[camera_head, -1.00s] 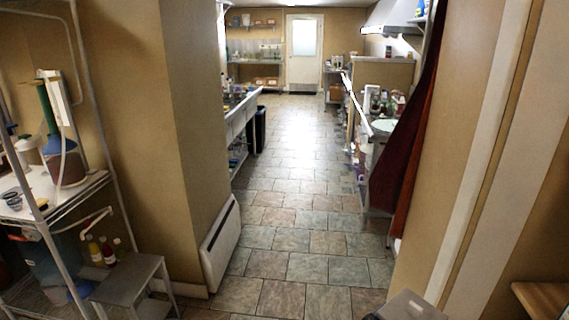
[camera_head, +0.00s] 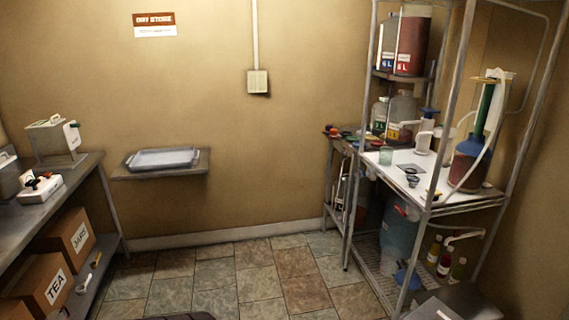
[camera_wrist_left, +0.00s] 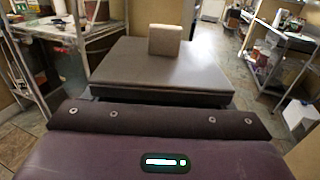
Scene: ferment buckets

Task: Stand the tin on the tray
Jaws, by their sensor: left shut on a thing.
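The tray (camera_head: 190,165) is shallow and pale grey. It lies on a small wall shelf (camera_head: 160,173) at the left of the head view, and nothing shows on it. In the left wrist view my left gripper (camera_wrist_left: 163,58) is shut on a small beige-grey block, which looks like the tin (camera_wrist_left: 165,40). The fingers are hard to make out. The head view shows only a dark edge at the bottom, so I cannot see the held thing there. The tray is not in the wrist view. My right gripper is not in view.
A bench (camera_head: 55,195) at the left holds a grey machine (camera_head: 55,140), with boxes (camera_head: 70,237) below. A wire rack (camera_head: 435,205) with jars and bottles stands right, a low stool (camera_head: 470,300) at its foot. The tiled floor (camera_head: 235,275) between is clear.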

